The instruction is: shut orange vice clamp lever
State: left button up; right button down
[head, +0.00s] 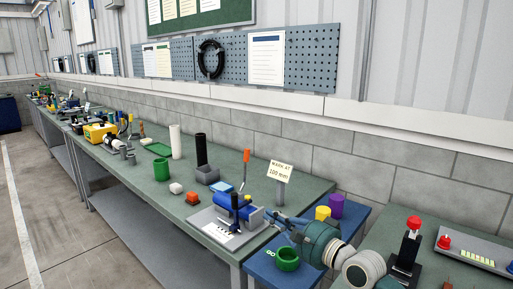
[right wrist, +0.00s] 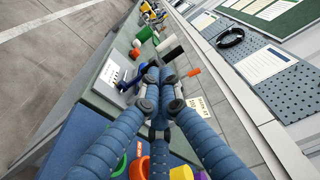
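The orange vice clamp lever (head: 246,157) stands upright above the blue vice (head: 247,213), which sits on a pale plate near the end of the green bench. The orange grip also shows in the right wrist view (right wrist: 193,72), to the right of my fingertips. The blue vice shows there too (right wrist: 127,86), to the left of them. My right gripper (head: 275,216) is at the vice's right, apart from the orange grip. Its fingers (right wrist: 161,78) converge at the tips; how far they are open is unclear, and I see nothing held. My left gripper is out of view.
A sign (head: 281,170) stands just behind the vice. A blue stand (head: 262,268) with a green ring (head: 288,259), yellow and purple cylinders lies below my right arm. A red block (head: 193,198) and a black post (head: 201,150) are left of the vice.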

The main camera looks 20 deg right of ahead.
aim_at(247, 151)
jog(key=i+l, duration=0.2)
jog(key=i, duration=0.2)
jog(key=i+l, duration=0.2)
jog(key=i, duration=0.25)
jog(key=i+l, duration=0.2)
jog(key=i, duration=0.2)
